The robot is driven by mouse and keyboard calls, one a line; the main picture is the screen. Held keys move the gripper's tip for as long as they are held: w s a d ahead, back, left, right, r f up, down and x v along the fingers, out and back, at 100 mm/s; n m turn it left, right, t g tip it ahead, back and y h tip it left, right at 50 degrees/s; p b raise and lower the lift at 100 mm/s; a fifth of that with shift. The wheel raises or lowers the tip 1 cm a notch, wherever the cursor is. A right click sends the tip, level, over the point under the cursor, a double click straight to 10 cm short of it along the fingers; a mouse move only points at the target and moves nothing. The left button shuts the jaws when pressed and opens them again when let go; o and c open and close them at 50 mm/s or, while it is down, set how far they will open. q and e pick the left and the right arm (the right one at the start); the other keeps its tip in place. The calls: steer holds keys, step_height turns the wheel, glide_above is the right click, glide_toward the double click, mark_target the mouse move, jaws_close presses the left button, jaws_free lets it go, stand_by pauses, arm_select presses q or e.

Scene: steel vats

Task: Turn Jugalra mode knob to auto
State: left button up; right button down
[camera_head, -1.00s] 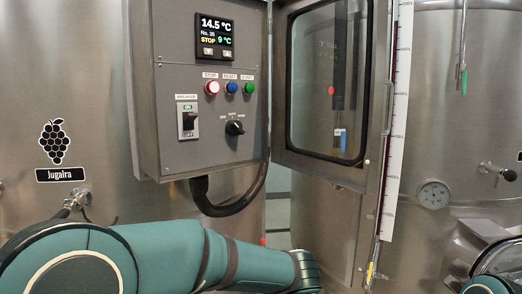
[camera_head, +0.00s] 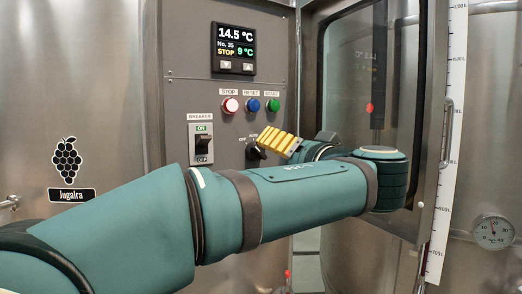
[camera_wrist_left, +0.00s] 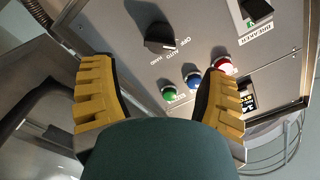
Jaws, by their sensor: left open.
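The black mode knob (camera_head: 255,153) sits low on the grey control panel of the Jugalra vat, below the coloured buttons. It also shows in the left wrist view (camera_wrist_left: 160,38), with OFF, AUTO and HAND labels beside it. I cannot surely tell which label it points to. My left gripper (camera_head: 279,142) is open, its yellow fingers just right of the knob in the head view. In the left wrist view the fingers (camera_wrist_left: 157,72) are spread wide and empty, with the knob beyond the gap between them, apparently untouched. My right gripper is out of view.
A breaker switch (camera_head: 202,145) is left of the knob. Red (camera_head: 230,105), blue (camera_head: 253,105) and green (camera_head: 272,105) buttons and a display (camera_head: 234,48) are above. The open windowed cabinet door (camera_head: 390,215) stands close to my arm on the right.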

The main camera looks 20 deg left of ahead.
mark_target(262, 151)
arm_select(q)
steer(key=x, duration=0.7)
steer(key=shift+w+a+p, duration=0.15)
steer(key=shift+p, duration=0.2)
steer(key=c, duration=1.2)
